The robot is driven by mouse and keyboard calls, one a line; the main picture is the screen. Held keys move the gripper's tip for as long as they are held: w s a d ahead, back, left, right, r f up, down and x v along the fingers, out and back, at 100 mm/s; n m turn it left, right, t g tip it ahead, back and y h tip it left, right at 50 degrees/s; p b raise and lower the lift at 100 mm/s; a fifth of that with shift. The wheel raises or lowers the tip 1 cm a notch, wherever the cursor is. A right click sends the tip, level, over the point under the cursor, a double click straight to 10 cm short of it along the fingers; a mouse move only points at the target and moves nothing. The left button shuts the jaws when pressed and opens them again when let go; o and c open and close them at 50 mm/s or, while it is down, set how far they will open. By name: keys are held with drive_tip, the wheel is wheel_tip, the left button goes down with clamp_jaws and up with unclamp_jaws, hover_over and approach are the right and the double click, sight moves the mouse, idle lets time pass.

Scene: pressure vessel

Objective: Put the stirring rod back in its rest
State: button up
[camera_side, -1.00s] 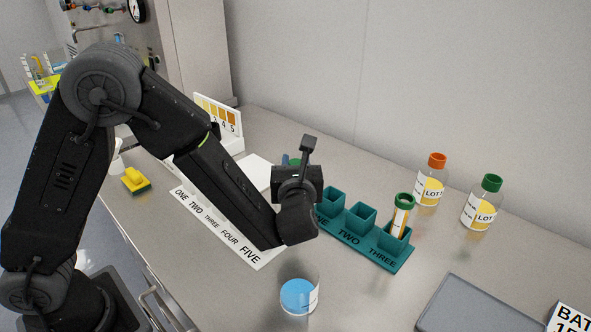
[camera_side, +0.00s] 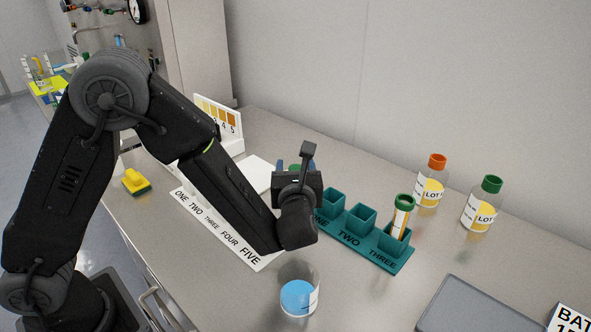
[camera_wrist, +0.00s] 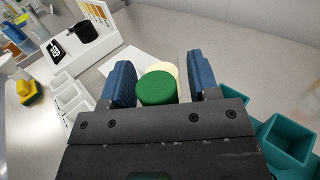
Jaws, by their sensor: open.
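My gripper (camera_wrist: 160,80) is open, with its two blue fingers on either side of a green cap (camera_wrist: 157,88) in the wrist view. The cap tops a clear container with pale cream contents. I cannot tell whether the fingers touch it. In the side view my gripper (camera_side: 291,166) is beyond the dark wrist, left of the teal rack, and its fingertips are mostly hidden. I cannot make out a stirring rod or its rest for certain in either view.
A teal rack (camera_side: 340,238) holds a green-capped tube (camera_side: 402,217) in slot THREE. A beaker of blue liquid (camera_side: 299,296) stands in front. Two bottles, orange-capped (camera_side: 430,182) and green-capped (camera_side: 482,204), stand behind. A white numbered strip (camera_side: 222,230), yellow sponge (camera_side: 136,182) and grey tray (camera_side: 478,308) lie around.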

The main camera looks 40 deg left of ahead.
drive_tip(key=v, duration=1.2)
wheel_tip(320, 180, up, 11)
drive_tip(key=w+m+h, duration=0.2)
drive_tip(key=m+h, duration=1.2)
drive_tip(key=m, duration=0.9)
drive_tip(key=s+a+f+m+g, duration=0.1)
drive_tip(key=s+a+m+g, duration=0.2)
drive_tip(key=s+a+m, duration=0.3)
drive_tip(key=s+a+f+m+g+y, duration=0.1)
drive_tip(key=s+a+m+g, duration=0.3)
drive_tip(key=s+m, duration=0.9)
drive_tip(key=a+f+m, duration=0.1)
drive_tip(key=a+m, duration=0.1)
drive_tip(key=m, duration=0.1)
drive_tip(key=shift+s, duration=0.25)
